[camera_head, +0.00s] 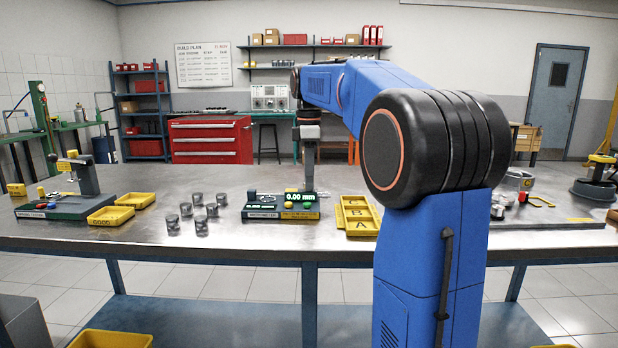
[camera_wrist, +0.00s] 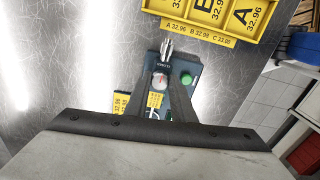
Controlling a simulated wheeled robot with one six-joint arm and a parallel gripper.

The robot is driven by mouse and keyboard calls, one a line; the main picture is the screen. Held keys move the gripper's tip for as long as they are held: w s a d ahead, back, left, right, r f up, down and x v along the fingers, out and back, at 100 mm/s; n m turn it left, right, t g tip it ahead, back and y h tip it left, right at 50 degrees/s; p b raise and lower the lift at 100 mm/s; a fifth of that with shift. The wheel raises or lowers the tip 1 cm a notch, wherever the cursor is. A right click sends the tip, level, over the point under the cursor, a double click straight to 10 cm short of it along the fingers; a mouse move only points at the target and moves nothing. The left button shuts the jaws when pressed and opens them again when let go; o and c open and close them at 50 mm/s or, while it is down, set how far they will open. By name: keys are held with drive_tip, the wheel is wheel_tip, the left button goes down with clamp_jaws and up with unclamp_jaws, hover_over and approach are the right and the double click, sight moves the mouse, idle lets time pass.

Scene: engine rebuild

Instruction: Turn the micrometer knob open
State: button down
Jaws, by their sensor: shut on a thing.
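The micrometer station (camera_head: 262,214) stands on the steel bench, with a dark base, a yellow label strip and a green-lit display (camera_head: 300,197) reading 0.00 mm. My gripper (camera_head: 309,187) reaches straight down behind that display, and its fingertips are hidden there in the head view. In the wrist view my gripper (camera_wrist: 160,88) has its two fingers on either side of the pale, red-marked micrometer knob (camera_wrist: 160,79) and is shut on it. The metal spindle (camera_wrist: 167,50) shows just beyond the knob. A green button (camera_wrist: 186,79) is to the right of the fingers.
A yellow tray marked with letters (camera_head: 359,228) sits right of the station. Several grey metal cylinders (camera_head: 201,228) stand to its left. Yellow bins (camera_head: 111,216) and a spring-gauge stand (camera_head: 88,182) are further left. The bench front is clear.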

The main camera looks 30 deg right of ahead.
drive_tip(key=m, duration=0.6)
drive_tip(key=shift+m, duration=0.4)
drive_tip(key=m, duration=1.1)
drive_tip(key=shift+m, duration=0.4)
drive_tip(key=shift+a+m, duration=0.1)
drive_tip(key=shift+m, duration=2.1)
drive_tip(key=c, duration=1.5)
unclamp_jaws()
drive_tip(key=shift+r, duration=0.1)
